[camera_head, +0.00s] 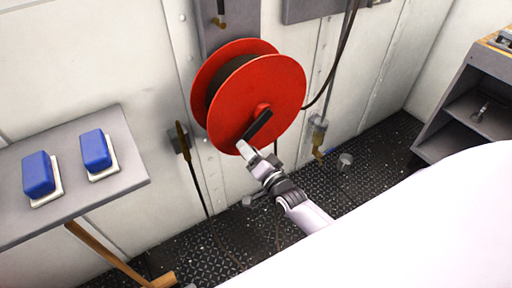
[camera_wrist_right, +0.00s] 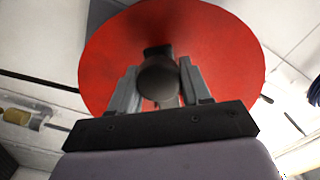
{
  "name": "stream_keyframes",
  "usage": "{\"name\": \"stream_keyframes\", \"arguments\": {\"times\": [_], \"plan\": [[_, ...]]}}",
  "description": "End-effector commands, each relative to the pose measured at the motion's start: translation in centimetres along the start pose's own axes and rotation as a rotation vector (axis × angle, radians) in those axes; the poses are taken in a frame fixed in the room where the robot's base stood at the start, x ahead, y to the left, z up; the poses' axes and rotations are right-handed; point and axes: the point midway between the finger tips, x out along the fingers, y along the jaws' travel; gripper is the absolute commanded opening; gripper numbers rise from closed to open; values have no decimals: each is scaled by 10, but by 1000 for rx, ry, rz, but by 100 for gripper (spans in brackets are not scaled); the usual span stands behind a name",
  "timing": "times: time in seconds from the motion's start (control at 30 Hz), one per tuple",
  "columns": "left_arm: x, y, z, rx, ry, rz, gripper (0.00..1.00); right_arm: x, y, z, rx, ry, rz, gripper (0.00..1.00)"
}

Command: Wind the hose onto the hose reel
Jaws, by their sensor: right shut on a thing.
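The red hose reel (camera_head: 268,92) is mounted on the wall in the middle of the head view, with dark hose (camera_head: 228,78) wound between its two discs. A black crank handle (camera_head: 259,126) stands on the front disc. My right gripper (camera_head: 246,149) is shut on this handle at the lower part of the disc. In the wrist view my right gripper (camera_wrist_right: 158,82) has its fingers on both sides of the dark round handle end, with the red disc (camera_wrist_right: 215,50) behind. A dark hose (camera_head: 345,50) runs from the reel up the wall at right. My left gripper is not in view.
A grey table (camera_head: 110,188) with two blue-topped blocks stands at left, and a wooden handle (camera_head: 110,255) leans below it. A nozzle-like fitting (camera_head: 181,138) hangs on the wall. A grey shelf (camera_head: 462,112) stands far right.

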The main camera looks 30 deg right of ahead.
Motion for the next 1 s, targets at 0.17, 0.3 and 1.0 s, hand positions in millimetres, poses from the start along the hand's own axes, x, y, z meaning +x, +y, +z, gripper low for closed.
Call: {"name": "stream_keyframes", "arguments": {"times": [0.17, 0.3, 1.0], "plan": [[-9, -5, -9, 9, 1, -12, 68, 0, -23, -3, 169, -1, -4, 0], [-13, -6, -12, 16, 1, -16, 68, 0, -37, -6, 301, -1, -5, 0], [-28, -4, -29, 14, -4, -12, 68, 0, -75, -31, 768, 1, -6, 0]]}}
